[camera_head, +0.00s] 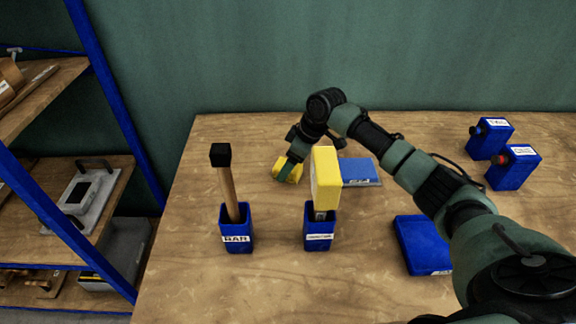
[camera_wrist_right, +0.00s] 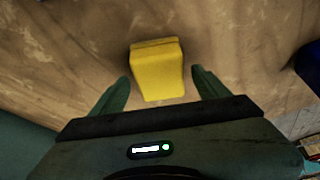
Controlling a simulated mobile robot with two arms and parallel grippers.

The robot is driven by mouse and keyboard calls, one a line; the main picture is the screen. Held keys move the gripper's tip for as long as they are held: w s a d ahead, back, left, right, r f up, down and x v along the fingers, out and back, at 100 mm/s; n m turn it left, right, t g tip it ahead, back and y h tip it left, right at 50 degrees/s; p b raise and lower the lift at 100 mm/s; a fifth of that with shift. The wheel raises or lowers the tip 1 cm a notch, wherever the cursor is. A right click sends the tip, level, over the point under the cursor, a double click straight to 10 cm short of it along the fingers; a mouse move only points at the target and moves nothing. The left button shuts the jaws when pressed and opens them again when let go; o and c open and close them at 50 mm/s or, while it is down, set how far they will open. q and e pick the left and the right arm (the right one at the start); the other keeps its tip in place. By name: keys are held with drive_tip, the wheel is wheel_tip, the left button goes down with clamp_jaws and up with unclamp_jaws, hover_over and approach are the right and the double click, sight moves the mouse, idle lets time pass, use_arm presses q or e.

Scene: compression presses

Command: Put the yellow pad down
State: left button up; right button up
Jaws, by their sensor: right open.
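A small yellow pad (camera_head: 293,173) lies on the wooden table behind the blue holders. It also shows in the right wrist view (camera_wrist_right: 158,75), where it sits between and slightly beyond my two green fingertips. My right gripper (camera_head: 285,168) points down at this pad and partly covers it in the head view. The gripper (camera_wrist_right: 160,84) is open, with a gap on both sides of the pad. My left gripper is not in view.
A larger yellow block (camera_head: 325,180) stands in a blue holder (camera_head: 319,229). A black-topped wooden handle (camera_head: 229,185) stands in another holder (camera_head: 237,233). Blue pads lie behind (camera_head: 361,170) and at right (camera_head: 423,246). Two blue boxes (camera_head: 490,139) (camera_head: 513,168) stand at far right.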

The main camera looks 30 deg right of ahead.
drive_tip(key=v, duration=1.1)
drive_tip(key=shift+b, duration=0.35)
